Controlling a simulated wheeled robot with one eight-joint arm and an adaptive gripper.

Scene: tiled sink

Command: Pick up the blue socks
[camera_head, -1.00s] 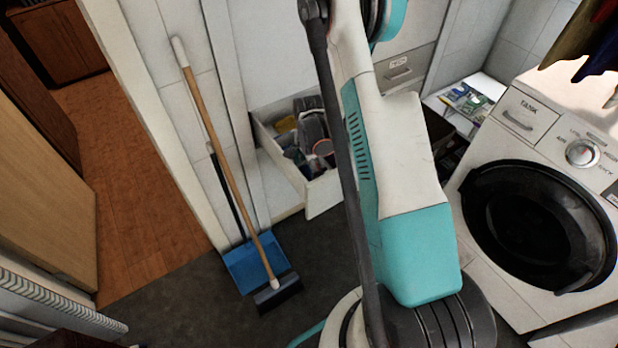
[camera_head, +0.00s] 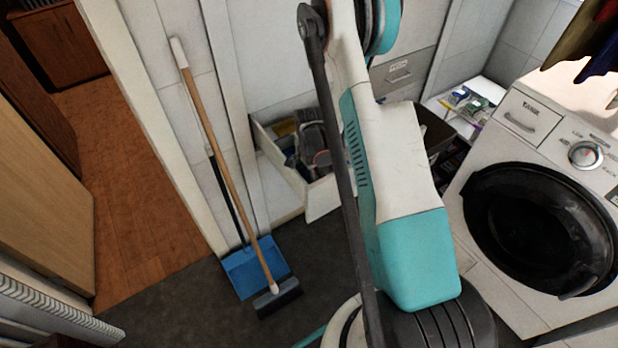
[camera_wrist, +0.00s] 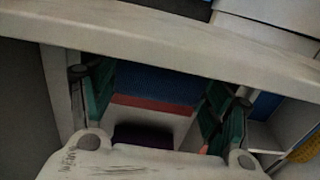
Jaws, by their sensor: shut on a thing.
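In the wrist view, my gripper (camera_wrist: 160,107) has its two green fingers on either side of a blue textured cloth with a red band (camera_wrist: 155,84), which looks like the blue socks. The fingers stand well apart, with the cloth filling the space between them. Below the red band are a pale part and a dark purple patch. A pale ledge crosses in front of the upper part of the cloth. In the head view my arm hides the gripper, and the socks cannot be made out.
An open white drawer (camera_head: 322,197) full of items is left of my arm. A broom (camera_head: 222,165) and blue dustpan (camera_head: 245,270) lean on the wall. A washing machine (camera_head: 560,130) is at right, with a dark bin (camera_head: 434,127) behind my arm. Dark floor at lower left is clear.

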